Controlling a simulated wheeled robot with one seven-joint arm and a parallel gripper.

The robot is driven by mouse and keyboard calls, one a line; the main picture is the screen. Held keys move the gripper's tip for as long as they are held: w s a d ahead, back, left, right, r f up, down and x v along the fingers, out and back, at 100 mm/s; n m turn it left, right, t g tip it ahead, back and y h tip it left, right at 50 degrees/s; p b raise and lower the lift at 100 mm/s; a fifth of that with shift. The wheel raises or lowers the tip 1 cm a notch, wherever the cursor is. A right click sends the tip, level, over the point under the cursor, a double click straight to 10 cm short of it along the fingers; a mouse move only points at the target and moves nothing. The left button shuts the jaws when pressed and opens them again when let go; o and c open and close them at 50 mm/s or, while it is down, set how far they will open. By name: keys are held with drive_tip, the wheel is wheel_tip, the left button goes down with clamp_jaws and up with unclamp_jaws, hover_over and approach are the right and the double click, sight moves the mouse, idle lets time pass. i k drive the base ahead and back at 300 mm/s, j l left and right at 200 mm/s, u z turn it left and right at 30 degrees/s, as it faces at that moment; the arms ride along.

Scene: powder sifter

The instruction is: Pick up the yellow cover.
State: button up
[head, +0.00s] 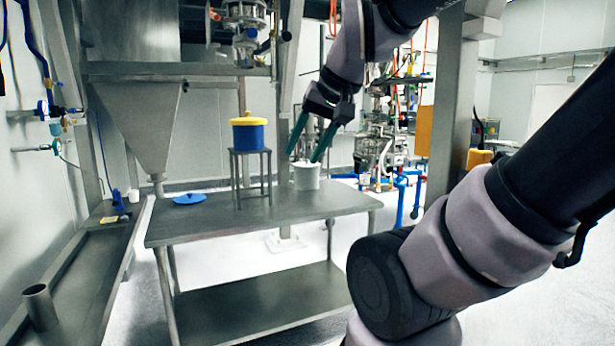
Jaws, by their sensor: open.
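The yellow cover (248,121) lies on top of a blue container (249,138), with a small knob standing up at its middle. The blue container sits on a small metal stand (251,176) on the steel table. My gripper (305,157) is open, its two green fingers pointing down to the left. It is to the right of the yellow cover and over a white container (306,176). The fingertips reach about the height of the white container's rim. I cannot tell whether they touch it.
The steel table (210,228) has a lower shelf. A metal hopper (140,120) hangs behind on the left. A metal post (453,110) rises on the right. The table's front middle is clear.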

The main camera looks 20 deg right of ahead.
sight(240, 121)
drive_tip(key=i+l+u, duration=0.25)
drive_tip(key=i+l, duration=0.3)
drive_tip(key=i, duration=0.4)
drive_tip(key=i+l+u, duration=0.3)
drive_tip(key=i+l, duration=0.45)
drive_tip(key=i, duration=0.1)
